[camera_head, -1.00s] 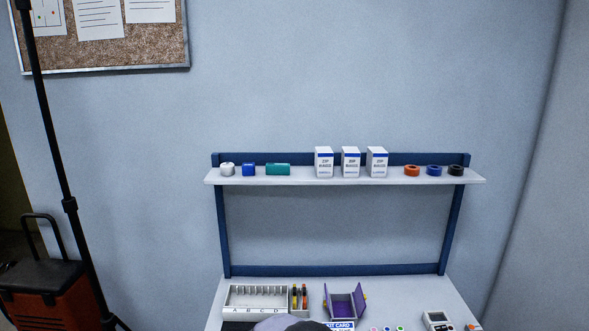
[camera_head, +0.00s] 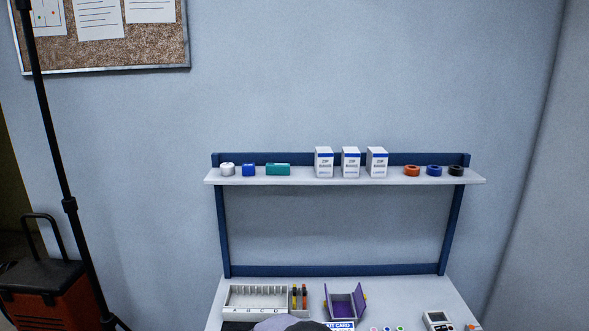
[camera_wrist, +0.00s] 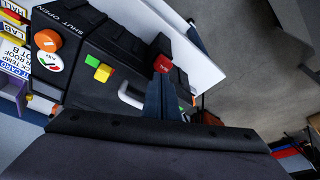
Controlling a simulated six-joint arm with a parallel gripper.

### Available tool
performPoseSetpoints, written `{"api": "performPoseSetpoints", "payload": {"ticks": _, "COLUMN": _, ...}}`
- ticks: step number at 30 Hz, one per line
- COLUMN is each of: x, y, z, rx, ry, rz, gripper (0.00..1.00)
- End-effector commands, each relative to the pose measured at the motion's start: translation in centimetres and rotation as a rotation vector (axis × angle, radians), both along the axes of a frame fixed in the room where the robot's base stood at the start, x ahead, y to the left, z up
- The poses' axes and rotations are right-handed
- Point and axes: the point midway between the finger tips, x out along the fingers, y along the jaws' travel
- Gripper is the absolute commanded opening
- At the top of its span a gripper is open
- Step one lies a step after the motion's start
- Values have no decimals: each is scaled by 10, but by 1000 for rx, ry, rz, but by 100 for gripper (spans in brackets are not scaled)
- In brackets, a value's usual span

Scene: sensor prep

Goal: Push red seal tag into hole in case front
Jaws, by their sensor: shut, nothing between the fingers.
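In the wrist view a black case (camera_wrist: 85,30) lies tilted across the picture. A small red block (camera_wrist: 162,64), possibly the red seal tag, shows at the case just beyond my fingertips. My gripper (camera_wrist: 158,84) is shut and empty; its dark blue fingers appear close to the red block, but I cannot tell whether they touch. The hole is not clearly visible. The head view does not show the gripper or case clearly.
In the wrist view, yellow and green blocks (camera_wrist: 103,73) sit on the case, and a white panel edge (camera_wrist: 190,50) runs behind it. In the head view, a lettered rack (camera_head: 255,309) and open purple box (camera_head: 345,306) stand on the bench below a loaded shelf (camera_head: 310,176).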

Motion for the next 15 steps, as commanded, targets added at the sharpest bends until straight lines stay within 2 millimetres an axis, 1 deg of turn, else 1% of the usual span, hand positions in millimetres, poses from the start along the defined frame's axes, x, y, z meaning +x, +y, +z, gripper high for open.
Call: {"api": "performPoseSetpoints", "payload": {"ticks": 15, "x": 0, "y": 0, "z": -5, "rx": 0, "ry": 0, "rz": 0, "gripper": 0}}
